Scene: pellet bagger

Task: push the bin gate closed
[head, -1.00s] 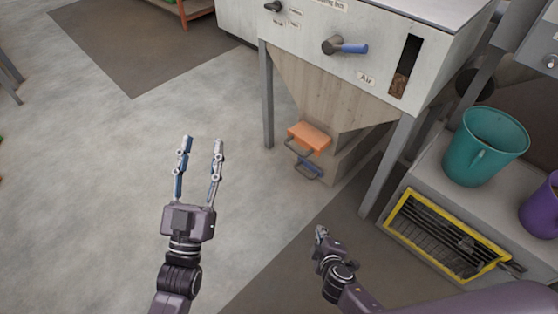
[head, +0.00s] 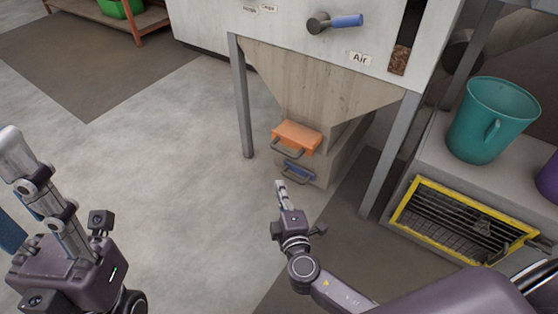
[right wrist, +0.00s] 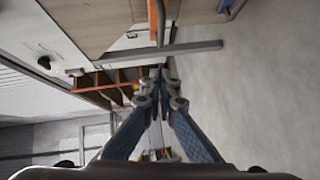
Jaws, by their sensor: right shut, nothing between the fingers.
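The orange bin gate (head: 297,135) sits at the bottom of the wooden hopper (head: 310,95) in the head view. It sticks out towards me, with a grey handle on its front. A narrow orange edge (right wrist: 153,20) also shows at the top of the right wrist view. My right gripper (head: 280,185) is shut and empty. In the head view its tips appear just in front of and below the gate; I see no contact. My left gripper (head: 22,205) is large at the left edge, its fingers apart and partly cut off.
A blue-handled part (head: 299,171) is just below the gate. Grey legs (head: 243,100) flank the hopper. A teal bucket (head: 490,120) stands on the grey unit at right, above a yellow-framed grille (head: 410,205). Floor left of the hopper is clear.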

